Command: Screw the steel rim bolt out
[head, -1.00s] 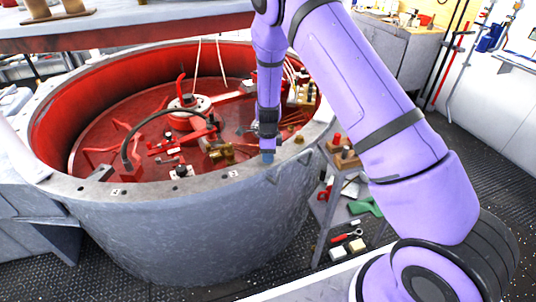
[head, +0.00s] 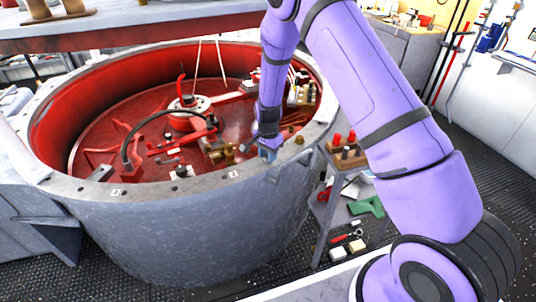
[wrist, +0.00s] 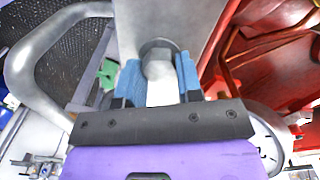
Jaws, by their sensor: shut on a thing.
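The steel rim bolt (wrist: 158,64) shows in the wrist view as a grey hex head with a round flange against the rim. My gripper (wrist: 158,82) has its two blue fingers on either side of the head, shut on it. In the head view my gripper (head: 267,153) is low over the near right part of the grey tub rim (head: 205,182). The bolt is hidden behind the fingers there. I cannot tell how far the bolt is out of its hole.
A brass-coloured bolt (head: 299,140) stands on the rim just right of my gripper. A dark fitting (head: 181,171) sits on the rim to the left. The red tub interior holds pipes and fittings. A tool shelf (head: 347,205) stands right of the tub.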

